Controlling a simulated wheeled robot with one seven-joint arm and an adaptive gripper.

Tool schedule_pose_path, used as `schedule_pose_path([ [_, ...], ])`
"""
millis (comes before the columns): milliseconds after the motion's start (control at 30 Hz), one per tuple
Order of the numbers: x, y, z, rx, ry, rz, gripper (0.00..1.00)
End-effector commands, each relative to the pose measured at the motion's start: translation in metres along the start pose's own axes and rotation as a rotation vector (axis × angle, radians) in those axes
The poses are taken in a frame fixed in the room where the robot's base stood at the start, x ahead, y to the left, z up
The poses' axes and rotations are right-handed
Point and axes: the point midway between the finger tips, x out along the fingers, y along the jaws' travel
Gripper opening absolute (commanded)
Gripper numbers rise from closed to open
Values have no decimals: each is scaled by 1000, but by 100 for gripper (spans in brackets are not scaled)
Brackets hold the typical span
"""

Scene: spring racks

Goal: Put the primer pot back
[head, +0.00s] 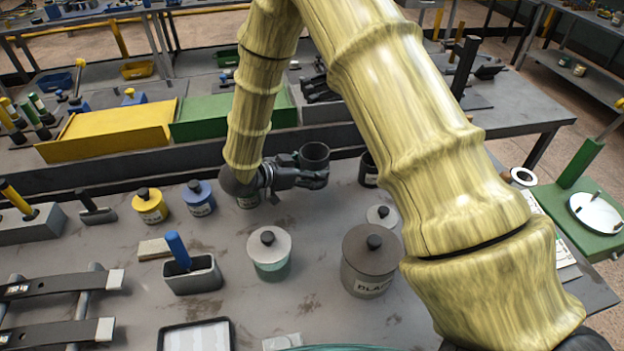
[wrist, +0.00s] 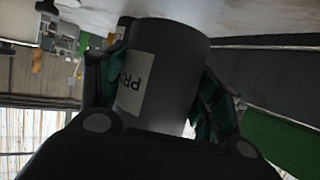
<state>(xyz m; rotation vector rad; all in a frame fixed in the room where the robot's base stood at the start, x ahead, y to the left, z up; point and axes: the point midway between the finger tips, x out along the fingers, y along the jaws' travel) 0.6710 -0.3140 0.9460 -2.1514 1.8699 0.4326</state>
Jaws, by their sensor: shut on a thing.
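The primer pot is a dark grey cylinder (head: 315,156) with an open-looking top. In the wrist view the pot (wrist: 168,62) fills the space between the fingers and shows a pale label with letters starting "PR", upside down. My gripper (head: 313,176) is shut around its sides. In the head view the pot stands upright in the grip near the back of the bench, left of a dark pot (head: 368,172). The gripper hides its lower part, so I cannot tell whether its base touches the bench.
A brush holder (head: 192,277) stands left. A low wall (head: 110,166) runs behind.

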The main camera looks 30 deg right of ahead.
Motion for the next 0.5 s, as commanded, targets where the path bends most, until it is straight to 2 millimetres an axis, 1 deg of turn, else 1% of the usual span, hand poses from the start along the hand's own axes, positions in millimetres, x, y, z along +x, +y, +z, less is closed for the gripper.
schedule_pose_path([
  [167, 3, 0, 5, 0, 1, 1, 24],
  [500, 16, 1, 35, 0, 1, 3, 24],
])
